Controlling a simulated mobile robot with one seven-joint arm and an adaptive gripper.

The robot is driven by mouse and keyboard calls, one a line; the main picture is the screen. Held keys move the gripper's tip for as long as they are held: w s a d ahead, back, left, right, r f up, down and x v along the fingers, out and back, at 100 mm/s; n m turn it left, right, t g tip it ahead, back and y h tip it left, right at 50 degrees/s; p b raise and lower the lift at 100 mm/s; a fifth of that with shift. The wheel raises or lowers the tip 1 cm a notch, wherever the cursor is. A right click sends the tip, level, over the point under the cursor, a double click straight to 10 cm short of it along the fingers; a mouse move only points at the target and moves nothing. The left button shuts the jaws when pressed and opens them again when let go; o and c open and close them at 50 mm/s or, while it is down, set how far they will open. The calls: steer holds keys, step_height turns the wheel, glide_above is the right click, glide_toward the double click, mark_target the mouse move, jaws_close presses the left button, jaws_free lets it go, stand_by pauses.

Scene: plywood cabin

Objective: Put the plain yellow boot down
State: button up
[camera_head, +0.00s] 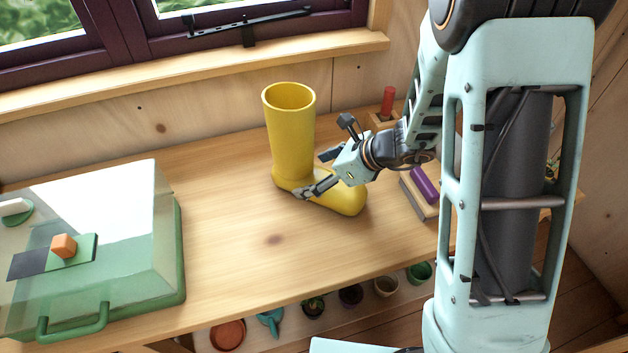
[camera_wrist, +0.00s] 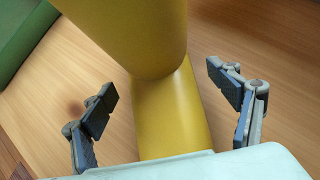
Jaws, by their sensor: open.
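The plain yellow boot (camera_head: 291,135) stands upright on the wooden table (camera_head: 235,222), its toe pointing right and toward the front. My gripper (camera_head: 316,172) is open around the boot's foot, with one finger on the near side and the other behind it. In the wrist view the boot (camera_wrist: 165,105) lies between the two spread fingers of my gripper (camera_wrist: 168,98), with a visible gap on each side. The boot's sole is partly hidden by the near finger and the gripper body.
A green case with a clear lid (camera_head: 150,270) stands at the left. Several small pots (camera_head: 386,286) sit on a lower shelf. The table between case and boot is clear.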

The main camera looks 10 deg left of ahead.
steer(key=c, duration=1.7)
steer(key=shift+r, duration=0.1)
steer(key=shift+c, duration=0.2)
